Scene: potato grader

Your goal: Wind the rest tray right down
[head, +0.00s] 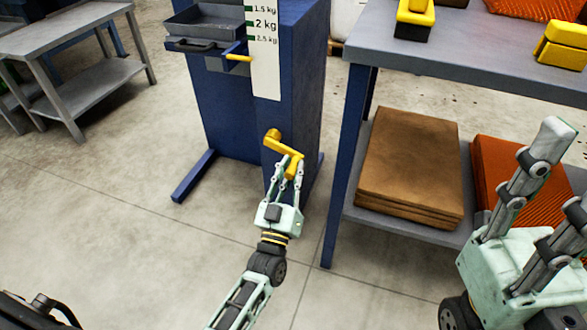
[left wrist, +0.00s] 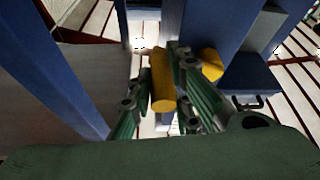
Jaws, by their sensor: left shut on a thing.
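The rest tray (head: 205,22) is a dark grey tray on the front of a blue column (head: 292,105), near the top of the head view. A yellow pointer (head: 238,58) beside it lies against a white scale (head: 264,75), just below the 2.5 kg mark. A yellow crank (head: 283,147) sticks out low on the column. My left gripper (head: 288,178) is shut on the crank's handle, which also shows between the fingers in the left wrist view (left wrist: 162,80). My right gripper (head: 537,160) is at the right edge, its fingers spread and empty.
A grey table (head: 470,62) stands on the right, with yellow items on top and brown sacks (head: 410,165) and an orange stack (head: 505,175) on its lower shelf. A grey bench (head: 75,40) is at the upper left. The floor on the left is clear.

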